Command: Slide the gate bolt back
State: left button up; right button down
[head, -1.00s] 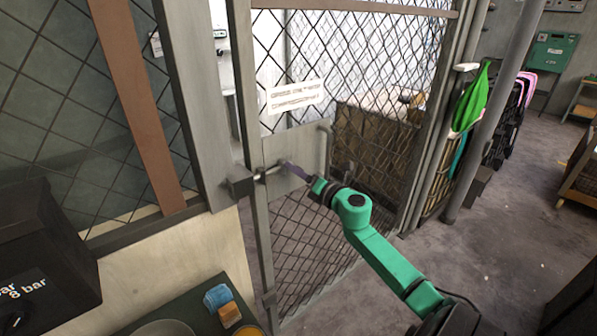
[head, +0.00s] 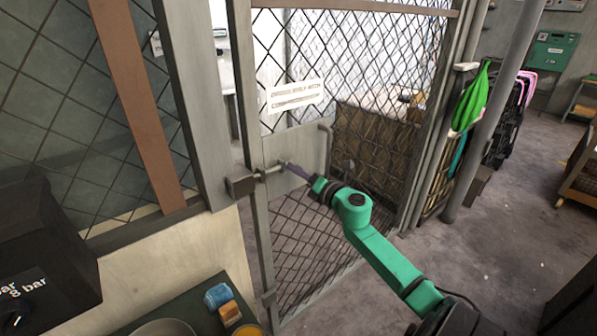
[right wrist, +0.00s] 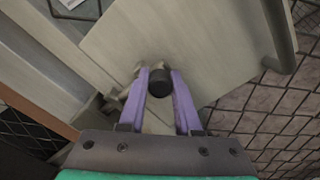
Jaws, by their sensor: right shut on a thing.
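The mesh gate (head: 258,220) stands upright beside a grey post. The gate bolt (head: 272,171) is a thin metal rod on the gate's plate (head: 303,145). Its left end runs toward a dark block (head: 240,187) on the post; whether it is inside is too small to tell. My right gripper (head: 287,167) is at the bolt. In the right wrist view, its purple fingers (right wrist: 160,85) are shut around the bolt's dark knob (right wrist: 160,82), which shows between the tips. Part of the bolt (right wrist: 117,98) shows left of the fingers. My left gripper is not in view.
A bent handle (head: 328,145) is on the gate, right of the bolt. A counter with a blue and an orange sponge (head: 229,312) is at the bottom left. A dark box (head: 35,255) is at the left. Open floor (head: 480,260) lies to the right.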

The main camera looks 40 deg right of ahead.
dwell(0.7)
jog(key=shift+d+f, duration=0.15)
jog(key=shift+d, duration=0.05)
jog(key=d+b, duration=0.4)
jog(key=d, duration=0.3)
jog(key=shift+r+b, duration=0.2)
jog(key=shift+b, duration=0.15)
jog(key=c, duration=0.9)
grip_release()
jog(key=shift+s+d, duration=0.15)
jog(key=o, duration=0.3)
jog(key=shift+d, duration=0.25)
